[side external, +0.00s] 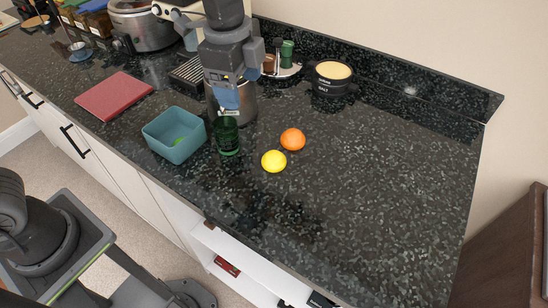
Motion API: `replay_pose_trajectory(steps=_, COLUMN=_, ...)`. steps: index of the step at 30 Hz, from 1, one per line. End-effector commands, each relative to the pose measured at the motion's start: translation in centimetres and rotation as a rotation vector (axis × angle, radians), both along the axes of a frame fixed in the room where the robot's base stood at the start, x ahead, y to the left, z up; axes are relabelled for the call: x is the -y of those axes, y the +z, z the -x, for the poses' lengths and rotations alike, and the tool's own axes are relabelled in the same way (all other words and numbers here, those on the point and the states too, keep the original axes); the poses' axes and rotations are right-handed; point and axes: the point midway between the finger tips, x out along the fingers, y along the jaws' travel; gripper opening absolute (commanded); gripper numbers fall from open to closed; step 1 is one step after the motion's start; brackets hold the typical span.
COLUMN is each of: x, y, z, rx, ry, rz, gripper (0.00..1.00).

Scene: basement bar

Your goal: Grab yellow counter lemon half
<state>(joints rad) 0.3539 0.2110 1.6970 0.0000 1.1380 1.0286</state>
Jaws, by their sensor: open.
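A small round yellow fruit (274,161), which looks like the lemon, lies on the dark speckled counter (380,190) near the middle of the side external view. My gripper (229,109) is open and points down, to the left of and behind the yellow fruit. It is apart from the fruit, at the top of a green glass bottle (229,138). I cannot tell whether its fingers are around the bottle neck or in front of it.
An orange (292,139) lies just behind the yellow fruit. A black pot labelled salt (332,78) and a red board (114,95) are farther off. The counter's right side is clear.

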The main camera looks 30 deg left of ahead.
Motion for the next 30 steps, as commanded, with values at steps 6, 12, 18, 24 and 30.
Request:
replay_pose_trajectory(steps=6, x=4.4, y=-3.6, z=-2.3, rx=-0.071, ry=-0.280, rz=-0.041, gripper=0.72)
replay_pose_trajectory(steps=12, x=5.2, y=-5.4, z=-2.6, rx=-0.088, ry=-0.339, rz=-0.049, gripper=0.72)
replay_pose_trajectory(steps=18, x=5.1, y=-9.2, z=-2.6, rx=-0.089, ry=-0.337, rz=-0.050, gripper=0.72)
replay_pose_trajectory(steps=24, x=5.1, y=-12.2, z=-2.6, rx=-0.086, ry=-0.335, rz=-0.049, gripper=0.72)
replay_pose_trajectory(steps=30, x=5.1, y=-13.4, z=-2.6, rx=-0.085, ry=-0.335, rz=-0.048, gripper=0.72)
